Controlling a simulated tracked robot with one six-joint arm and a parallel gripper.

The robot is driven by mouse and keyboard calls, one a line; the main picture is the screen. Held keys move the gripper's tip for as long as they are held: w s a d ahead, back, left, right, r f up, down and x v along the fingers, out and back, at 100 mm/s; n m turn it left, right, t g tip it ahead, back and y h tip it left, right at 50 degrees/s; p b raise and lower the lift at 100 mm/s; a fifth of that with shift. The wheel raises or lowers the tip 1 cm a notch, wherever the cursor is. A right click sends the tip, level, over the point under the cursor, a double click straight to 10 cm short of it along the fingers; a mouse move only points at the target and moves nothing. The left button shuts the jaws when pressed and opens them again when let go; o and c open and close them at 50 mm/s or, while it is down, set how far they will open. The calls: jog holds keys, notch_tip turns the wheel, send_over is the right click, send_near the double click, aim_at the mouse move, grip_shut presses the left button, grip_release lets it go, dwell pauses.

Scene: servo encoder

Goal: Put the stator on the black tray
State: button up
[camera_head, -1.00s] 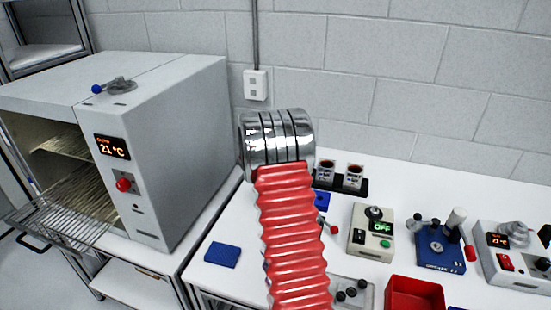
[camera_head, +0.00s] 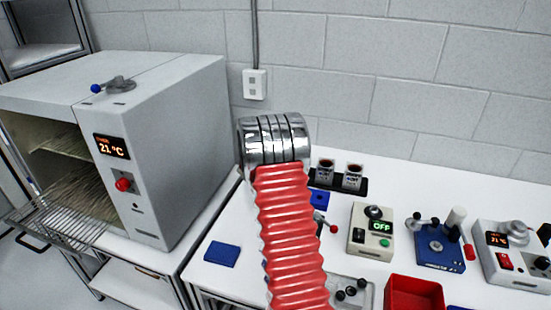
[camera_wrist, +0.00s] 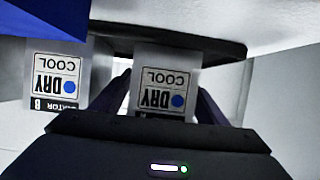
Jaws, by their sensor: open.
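Two stators with white labels stand side by side on the black tray (camera_head: 364,187) at the back of the bench: a left one (camera_head: 326,173) and a right one (camera_head: 353,177). In the upside-down wrist view, one stator (camera_wrist: 163,112) is centred between the open fingers of my gripper (camera_wrist: 165,88), its "COOL DRY" label facing the camera. The other stator (camera_wrist: 55,80), with a partly readable label ending in "B", is to the left. The tray's dark edge (camera_wrist: 215,47) is above them. My arm hides the gripper in the head view.
A grey oven (camera_head: 165,140) with an open front stands left. A blue pad (camera_head: 222,254), a box reading OFF (camera_head: 371,230), a blue fixture (camera_head: 438,248) and a red bin (camera_head: 414,294) are on the bench. The wall is close behind the tray.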

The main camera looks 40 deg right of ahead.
jog(key=shift+r, duration=0.15)
jog(key=shift+s+a+r, duration=0.2)
jog(key=shift+a, duration=0.2)
jog(key=v, duration=1.1)
jog(key=shift+s+f, duration=0.1)
jog(key=shift+s, duration=0.05)
